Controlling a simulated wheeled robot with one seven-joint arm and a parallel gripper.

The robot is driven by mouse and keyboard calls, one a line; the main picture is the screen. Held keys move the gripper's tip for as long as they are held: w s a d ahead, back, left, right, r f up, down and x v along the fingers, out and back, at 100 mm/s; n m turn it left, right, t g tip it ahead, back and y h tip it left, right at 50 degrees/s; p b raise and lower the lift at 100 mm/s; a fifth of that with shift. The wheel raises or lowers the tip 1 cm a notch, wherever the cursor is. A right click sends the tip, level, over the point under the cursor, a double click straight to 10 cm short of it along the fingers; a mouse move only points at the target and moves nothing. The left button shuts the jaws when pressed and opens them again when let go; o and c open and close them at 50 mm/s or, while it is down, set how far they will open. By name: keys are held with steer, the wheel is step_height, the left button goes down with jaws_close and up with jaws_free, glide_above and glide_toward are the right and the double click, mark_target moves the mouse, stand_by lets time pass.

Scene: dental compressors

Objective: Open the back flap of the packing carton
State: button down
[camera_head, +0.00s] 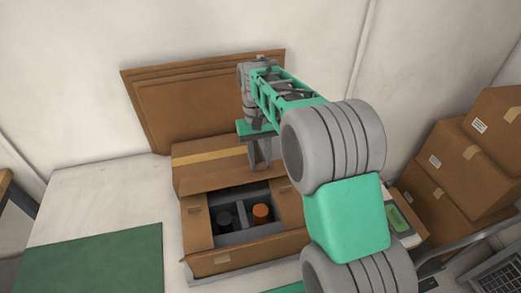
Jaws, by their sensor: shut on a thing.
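The packing carton (268,248) stands open on the white table below my arm. Inside it are grey dividers, a dark round part (225,219) and an orange-topped part (261,211). The back flap (207,173) is up off the opening at the carton's rear edge, with a yellow tape strip across it. Its exact angle is hard to tell. My gripper (260,164) points down at the right part of this flap and is shut on it. My arm covers the carton's right rear area.
Flat cardboard sheets (180,112) lean on the wall close behind the flap. A green mat (95,262) lies at the left, with bare table (105,190) behind it. Stacked cartons (456,160) and a metal rail (468,243) stand at the right.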

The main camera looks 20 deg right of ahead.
steer(key=w+r+g+p, duration=0.1)
steer(key=p, duration=0.2)
steer(key=shift+r+g, duration=0.3)
steer(key=shift+w+f+g+p, duration=0.2)
steer(key=shift+w+g+p, duration=0.3)
steer(key=shift+g+p, duration=0.45)
steer(key=shift+s+f+g, duration=0.35)
steer(key=shift+s+f, duration=0.1)
steer(key=shift+f, duration=0.35)
steer(key=shift+w+a+r, duration=0.1)
steer(key=shift+w+r, duration=0.4)
steer(key=shift+w, duration=0.2)
steer(key=shift+w+r+g, duration=0.3)
steer(key=shift+w+g, duration=0.05)
steer(key=shift+g, duration=0.15)
steer(key=c, duration=1)
jaws_free()
